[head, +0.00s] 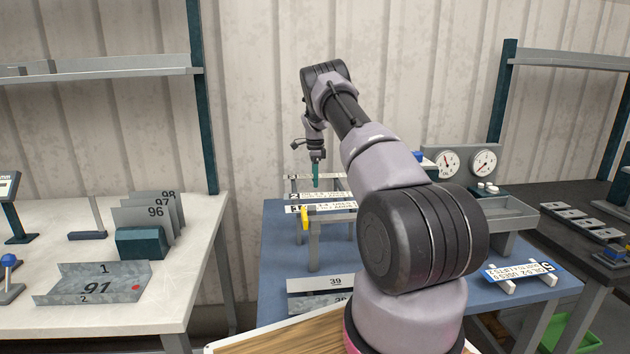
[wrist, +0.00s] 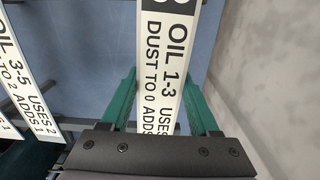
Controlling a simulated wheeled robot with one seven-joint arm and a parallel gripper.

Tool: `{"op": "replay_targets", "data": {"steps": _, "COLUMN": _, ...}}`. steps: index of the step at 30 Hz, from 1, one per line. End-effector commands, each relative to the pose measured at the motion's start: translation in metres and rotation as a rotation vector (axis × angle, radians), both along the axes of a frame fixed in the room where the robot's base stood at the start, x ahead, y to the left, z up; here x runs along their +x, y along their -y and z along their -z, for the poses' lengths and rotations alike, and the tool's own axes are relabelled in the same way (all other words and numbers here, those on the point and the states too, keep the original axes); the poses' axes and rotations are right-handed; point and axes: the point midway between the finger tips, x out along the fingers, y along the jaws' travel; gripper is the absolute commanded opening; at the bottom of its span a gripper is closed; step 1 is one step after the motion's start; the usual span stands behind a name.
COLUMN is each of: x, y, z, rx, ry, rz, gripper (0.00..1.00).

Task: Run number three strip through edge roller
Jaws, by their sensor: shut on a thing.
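My gripper (head: 316,182) is at the back of the blue table, pointing down at the row of lettered strips. In the wrist view, its green fingers (wrist: 160,75) are shut on a white strip (wrist: 168,50) reading "OIL 1-3". The black number patch on this strip is cut off by the frame's top edge; its digit looks like a 3. The held strip is the one nearest the wall. In the head view, a strip marked 2 (head: 330,196) lies just in front of my gripper. I cannot tell surely which device is the edge roller.
Another strip, "OIL 3-5" (wrist: 30,75), lies left of the held one. A yellow part (head: 306,216) sits on a grey stand nearby. Two gauges (head: 464,162), a grey tray (head: 512,214) and a strip marked 5 (head: 522,271) are at right. My arm hides the table's middle.

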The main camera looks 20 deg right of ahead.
Motion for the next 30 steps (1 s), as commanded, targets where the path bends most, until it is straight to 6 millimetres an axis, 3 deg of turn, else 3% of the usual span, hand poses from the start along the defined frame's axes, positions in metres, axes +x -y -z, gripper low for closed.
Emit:
{"op": "replay_targets", "data": {"steps": 15, "x": 0.001, "y": 0.000, "z": -0.062, "rx": -0.001, "ry": 0.002, "rz": 0.000, "gripper": 0.13}}
{"op": "replay_targets", "data": {"steps": 30, "x": -0.002, "y": 0.000, "z": -0.072, "rx": 0.000, "ry": 0.001, "rz": 0.002, "gripper": 0.13}}
